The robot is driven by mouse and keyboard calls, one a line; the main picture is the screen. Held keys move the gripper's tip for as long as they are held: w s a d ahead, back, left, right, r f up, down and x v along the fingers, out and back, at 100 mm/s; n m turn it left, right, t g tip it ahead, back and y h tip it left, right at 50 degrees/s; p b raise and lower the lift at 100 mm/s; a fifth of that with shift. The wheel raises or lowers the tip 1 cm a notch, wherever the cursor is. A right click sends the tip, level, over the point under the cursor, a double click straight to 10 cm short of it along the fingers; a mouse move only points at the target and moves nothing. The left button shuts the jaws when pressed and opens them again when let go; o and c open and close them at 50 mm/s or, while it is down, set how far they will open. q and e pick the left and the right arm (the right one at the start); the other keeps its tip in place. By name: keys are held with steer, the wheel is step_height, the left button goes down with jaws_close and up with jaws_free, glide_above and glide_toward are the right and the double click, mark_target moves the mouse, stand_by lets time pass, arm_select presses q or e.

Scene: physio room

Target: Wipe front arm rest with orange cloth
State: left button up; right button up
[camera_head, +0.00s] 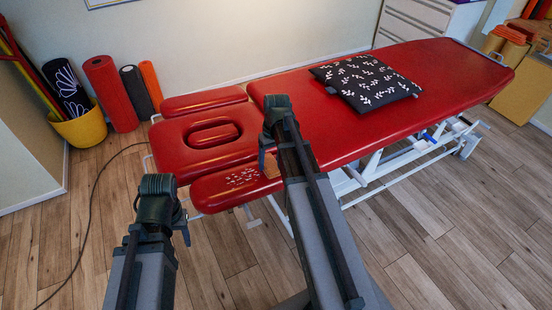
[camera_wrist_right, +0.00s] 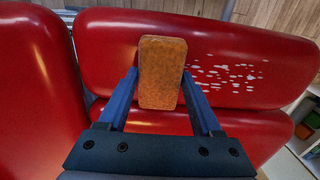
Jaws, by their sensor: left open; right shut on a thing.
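The front arm rest (camera_head: 222,190) is a red padded cushion at the near side of the table's head end, with white spots on its top. It fills the upper part of the right wrist view (camera_wrist_right: 110,55), with the spots to the right of the cloth. My right gripper (camera_head: 268,162) is shut on the orange cloth (camera_wrist_right: 162,72), a small block-like piece, over the arm rest; I cannot tell if it touches. The cloth (camera_head: 271,168) is partly hidden by the gripper in the head view. My left gripper (camera_head: 183,226) is open and empty, left of the arm rest above the floor.
The red treatment table (camera_head: 440,70) stretches to the back right, with a black patterned cushion (camera_head: 366,83) on it. The head rest (camera_head: 180,150) and far arm rest (camera_head: 204,99) lie beyond. Rolls (camera_head: 110,92) and a yellow bucket (camera_head: 82,128) stand at the left wall. Floor at left is mostly clear.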

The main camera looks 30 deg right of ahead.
mark_target(228, 182)
steer(key=shift+a, duration=0.15)
steer(key=shift+a+r, duration=0.1)
steer(key=shift+a, duration=1.65)
steer(key=shift+a+r+p, duration=0.15)
steer(key=shift+a+p, duration=0.05)
steer(key=shift+a, duration=0.75)
steer(key=shift+a+r+p, duration=0.15)
steer(key=shift+a+p, duration=0.05)
steer(key=shift+a, duration=0.7)
steer(key=shift+s+a, duration=0.1)
steer(key=shift+a, duration=1.8)
steer(key=shift+a+r+p, duration=0.15)
steer(key=shift+a, duration=0.8)
steer(key=shift+a+r+p, duration=0.15)
steer(key=shift+a, duration=0.75)
